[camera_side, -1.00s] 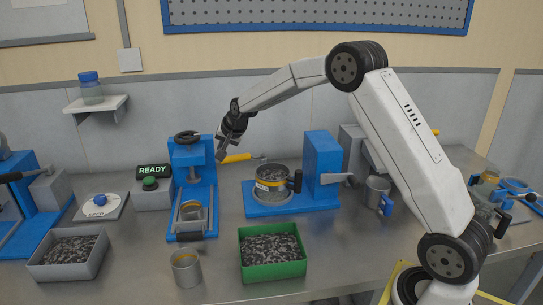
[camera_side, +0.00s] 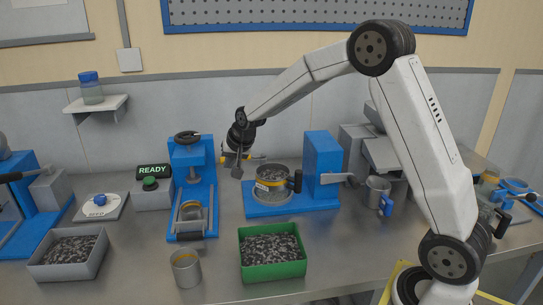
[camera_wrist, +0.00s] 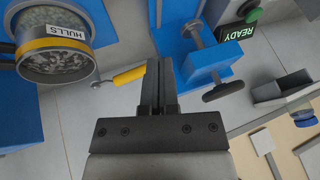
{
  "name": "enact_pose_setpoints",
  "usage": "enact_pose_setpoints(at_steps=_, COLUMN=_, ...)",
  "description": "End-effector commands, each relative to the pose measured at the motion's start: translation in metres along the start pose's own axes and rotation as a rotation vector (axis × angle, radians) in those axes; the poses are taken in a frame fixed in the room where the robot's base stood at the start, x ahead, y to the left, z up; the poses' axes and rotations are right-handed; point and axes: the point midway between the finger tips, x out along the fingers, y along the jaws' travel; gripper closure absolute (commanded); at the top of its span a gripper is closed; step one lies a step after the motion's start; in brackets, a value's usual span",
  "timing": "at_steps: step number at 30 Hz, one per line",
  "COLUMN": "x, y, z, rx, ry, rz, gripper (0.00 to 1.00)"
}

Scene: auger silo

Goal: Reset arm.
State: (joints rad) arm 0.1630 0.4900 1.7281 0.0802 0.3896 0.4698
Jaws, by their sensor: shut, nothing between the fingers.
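My gripper (camera_side: 237,170) hangs in the air above the bench, fingers shut and empty. In the side view it is between the blue press (camera_side: 190,180) and the round metal pot (camera_side: 273,184) on a blue stand. In the wrist view my gripper (camera_wrist: 158,72) points between the pot, labelled HULLS (camera_wrist: 58,50), and the blue press with its dark handwheel (camera_wrist: 223,92). A yellow-handled tool (camera_wrist: 128,76) shows beside the fingers and appears apart from them.
A green bin (camera_side: 272,265) and a grey bin (camera_side: 68,262) of dark flakes stand at the front. A metal cup (camera_side: 186,268) stands between them. The READY box (camera_side: 153,188) is left of the press. A mug (camera_side: 377,193) stands at right.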

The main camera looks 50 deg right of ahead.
Motion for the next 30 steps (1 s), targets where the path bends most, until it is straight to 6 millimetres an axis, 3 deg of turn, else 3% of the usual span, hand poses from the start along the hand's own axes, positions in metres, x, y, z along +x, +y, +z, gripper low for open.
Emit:
enact_pose_setpoints(at_steps=11, x=-0.041, y=0.031, z=0.112, rx=-0.305, ry=-0.133, rz=0.038, gripper=1.00)
enact_pose_setpoints(at_steps=21, x=-0.077, y=0.077, z=0.210, rx=-0.571, ry=-0.254, rz=0.053, gripper=1.00)
enact_pose_setpoints(at_steps=25, x=-0.086, y=0.091, z=0.235, rx=-0.641, ry=-0.285, rz=0.053, gripper=1.00)
enact_pose_setpoints(at_steps=30, x=-0.092, y=0.101, z=0.250, rx=-0.684, ry=-0.306, rz=0.053, gripper=1.00)
